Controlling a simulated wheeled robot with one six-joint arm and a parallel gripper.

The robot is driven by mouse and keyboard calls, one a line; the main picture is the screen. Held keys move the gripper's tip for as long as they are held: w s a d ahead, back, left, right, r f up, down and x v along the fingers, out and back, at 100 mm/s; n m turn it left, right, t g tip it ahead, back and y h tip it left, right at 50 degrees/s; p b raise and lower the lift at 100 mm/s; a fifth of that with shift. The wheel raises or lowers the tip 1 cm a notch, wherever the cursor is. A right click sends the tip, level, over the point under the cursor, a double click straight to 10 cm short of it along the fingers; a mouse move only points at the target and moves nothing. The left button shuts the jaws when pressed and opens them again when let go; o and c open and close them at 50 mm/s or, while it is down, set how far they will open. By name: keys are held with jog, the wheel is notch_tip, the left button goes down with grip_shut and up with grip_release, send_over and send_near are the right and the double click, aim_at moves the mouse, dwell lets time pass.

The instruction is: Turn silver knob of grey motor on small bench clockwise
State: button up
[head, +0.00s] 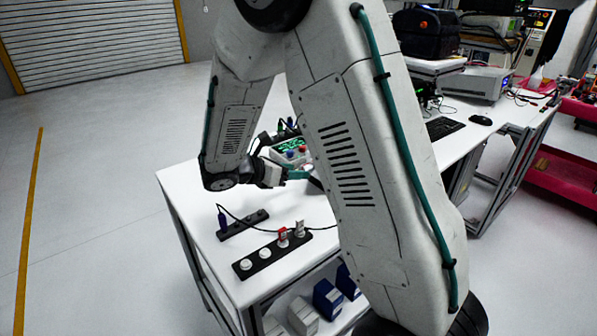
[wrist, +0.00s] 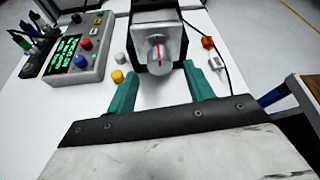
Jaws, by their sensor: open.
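The grey motor (wrist: 172,27) has a dark housing and stands on the small white bench (head: 190,185). Its silver knob (wrist: 158,54) faces my gripper (wrist: 159,68) and carries a red line that looks nearly upright. The gripper's two teal fingers are open, one to the left and one to the right of the knob in the wrist view. A gap shows on each side, and the fingers hold nothing. In the head view my gripper (head: 298,174) is over the bench, and my arm hides most of the motor.
A control box (wrist: 78,50) with a green-lit screen and coloured buttons stands left of the motor. A yellow button (wrist: 117,76) and a white one lie between them. A black socket strip (head: 270,254) with plugs lies near the bench front. A cable runs right of the motor.

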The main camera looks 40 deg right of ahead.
aim_at(307, 169)
jog(key=shift+x, duration=1.2)
jog(key=c, duration=1)
jog(key=shift+o, duration=0.2)
